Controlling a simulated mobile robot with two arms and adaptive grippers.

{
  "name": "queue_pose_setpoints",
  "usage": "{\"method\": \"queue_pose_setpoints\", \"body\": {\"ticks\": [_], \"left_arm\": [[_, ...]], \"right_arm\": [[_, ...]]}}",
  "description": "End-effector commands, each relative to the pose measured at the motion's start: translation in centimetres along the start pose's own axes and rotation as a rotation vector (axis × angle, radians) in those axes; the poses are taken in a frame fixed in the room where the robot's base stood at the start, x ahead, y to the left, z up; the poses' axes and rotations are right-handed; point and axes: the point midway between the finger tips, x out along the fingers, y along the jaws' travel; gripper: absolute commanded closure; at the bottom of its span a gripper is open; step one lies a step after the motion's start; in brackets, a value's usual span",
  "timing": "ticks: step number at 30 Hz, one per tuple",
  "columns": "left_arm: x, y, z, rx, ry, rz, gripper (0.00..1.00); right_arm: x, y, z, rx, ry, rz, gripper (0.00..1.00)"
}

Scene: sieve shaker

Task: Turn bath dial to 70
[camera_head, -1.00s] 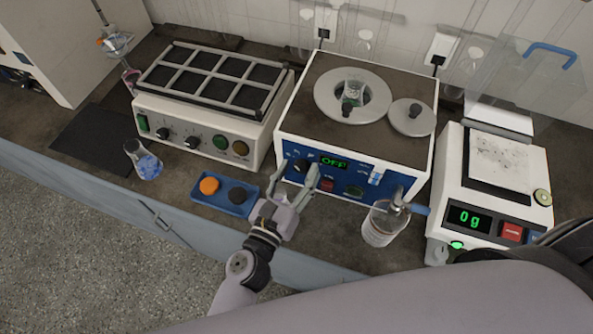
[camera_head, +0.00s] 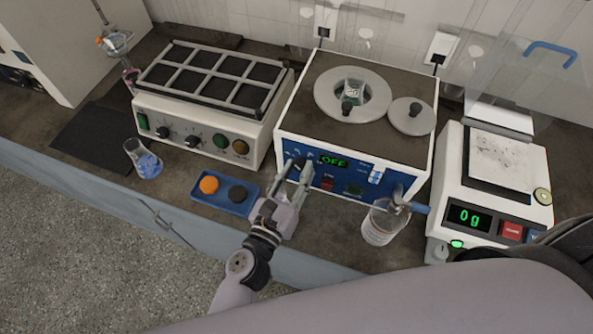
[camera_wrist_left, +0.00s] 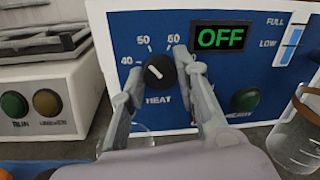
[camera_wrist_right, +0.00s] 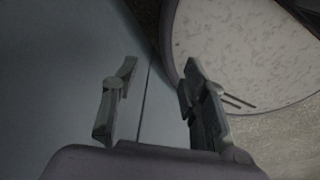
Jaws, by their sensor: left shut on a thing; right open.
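The bath dial (camera_wrist_left: 158,71) is a black knob marked HEAT on the blue front panel of the white water bath (camera_head: 330,140). Its white pointer mark aims up and left, between the 40 and 50 labels. A 60 label shows above it; no 70 label is visible, and a finger covers part of the panel there. My left gripper (camera_wrist_left: 160,74) has one finger on each side of the dial and is shut on it. In the head view the left gripper (camera_head: 298,166) covers much of the dial. My right gripper (camera_wrist_right: 160,75) is open and empty.
The bath display (camera_head: 334,161) reads OFF. A glass beaker (camera_head: 380,226) stands right of the left gripper. A blue tray (camera_head: 224,206) with an orange and a dark disc lies left.

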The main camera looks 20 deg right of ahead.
Motion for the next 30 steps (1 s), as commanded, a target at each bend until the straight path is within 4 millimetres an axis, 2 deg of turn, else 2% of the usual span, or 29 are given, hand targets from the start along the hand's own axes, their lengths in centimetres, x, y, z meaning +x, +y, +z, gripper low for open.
{"method": "queue_pose_setpoints", "body": {"ticks": [8, 24, 30], "left_arm": [[0.0, 0.0, 0.1, 0.082, 0.006, 0.001, 0.99], [0.0, -0.1, 0.2, 0.465, 0.035, 0.007, 0.99], [0.0, -0.1, 0.1, 0.558, 0.042, 0.009, 0.99]], "right_arm": [[-0.2, 0.1, -0.1, 0.000, 0.001, 0.001, 0.60], [-1.3, 0.1, -0.2, 0.000, 0.001, 0.000, 0.60], [-1.6, 0.1, -0.2, 0.000, 0.001, 0.000, 0.60]]}}
